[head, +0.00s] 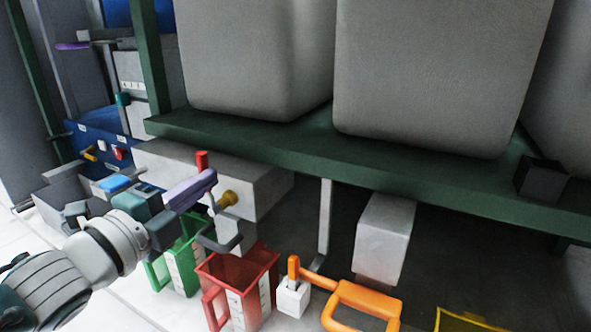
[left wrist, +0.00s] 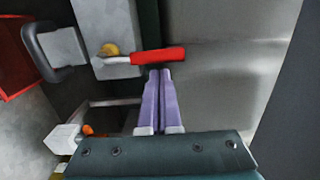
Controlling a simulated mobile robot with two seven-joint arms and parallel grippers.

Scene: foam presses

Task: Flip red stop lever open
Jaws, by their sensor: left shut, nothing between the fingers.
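The red stop lever (head: 202,160) stands by a brass pivot (head: 228,199) on the light grey block (head: 262,190) under the green shelf. In the left wrist view the red lever (left wrist: 158,56) lies sideways across the picture, with its metal shank running to the brass pivot (left wrist: 109,49). My left gripper (head: 212,178) has purple fingers pressed together and empty. In the left wrist view the left gripper's tips (left wrist: 158,72) are right at the lever's lower edge; I cannot tell whether they touch it. My right gripper is out of view.
A dark grey curved spout (head: 222,243) hangs below the block. A red jug (head: 237,285) and a green jug (head: 182,265) stand below. Orange handles (head: 365,300) are at lower right. The green shelf beam (head: 350,170) and large grey tanks (head: 430,70) are above.

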